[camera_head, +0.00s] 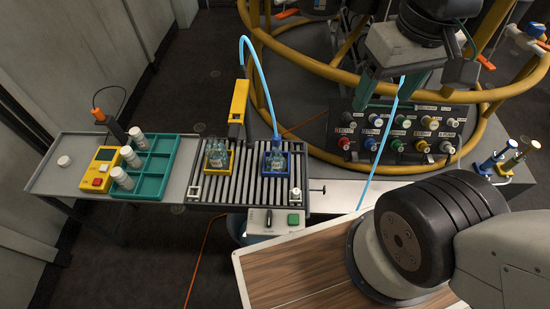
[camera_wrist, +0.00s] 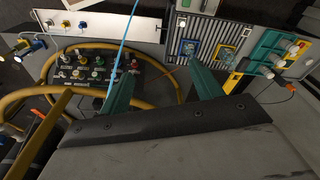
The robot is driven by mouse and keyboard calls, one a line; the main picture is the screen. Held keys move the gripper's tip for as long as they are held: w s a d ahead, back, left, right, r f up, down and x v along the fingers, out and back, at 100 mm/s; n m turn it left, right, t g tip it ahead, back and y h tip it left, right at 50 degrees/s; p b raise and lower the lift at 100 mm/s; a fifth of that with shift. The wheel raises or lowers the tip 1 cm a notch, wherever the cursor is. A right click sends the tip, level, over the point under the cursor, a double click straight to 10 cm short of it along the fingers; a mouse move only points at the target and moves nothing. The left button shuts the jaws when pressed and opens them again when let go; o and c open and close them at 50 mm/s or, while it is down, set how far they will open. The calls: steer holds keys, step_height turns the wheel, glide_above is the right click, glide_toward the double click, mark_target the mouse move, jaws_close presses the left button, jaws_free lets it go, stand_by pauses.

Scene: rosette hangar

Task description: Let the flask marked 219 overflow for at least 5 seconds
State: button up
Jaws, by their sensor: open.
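Two small clear flasks stand on a ribbed grey rack. One flask (camera_head: 217,150) sits in a yellow square holder (camera_head: 207,171). The other flask (camera_head: 276,155) sits in a blue square holder (camera_head: 289,172), below the end of a curved light-blue tube (camera_head: 262,80). Their markings are too small to read, so I cannot tell which is 219. The blue holder (camera_wrist: 180,47) and yellow holder (camera_wrist: 218,60) also show in the wrist view. My gripper (camera_head: 390,92) is open and empty, high above the valve panel and apart from the flasks; its teal fingers (camera_wrist: 160,78) spread in the wrist view.
A black panel (camera_head: 380,152) with several coloured knobs lies right of the rack, amid yellow ring rails (camera_head: 330,68). A yellow post (camera_head: 238,105) stands behind the flasks. A teal tray (camera_head: 150,165) with white vials and a yellow meter (camera_head: 101,168) is at left. A green button (camera_head: 293,219) sits in front.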

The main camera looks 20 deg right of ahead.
jaws_close()
stand_by(1.5)
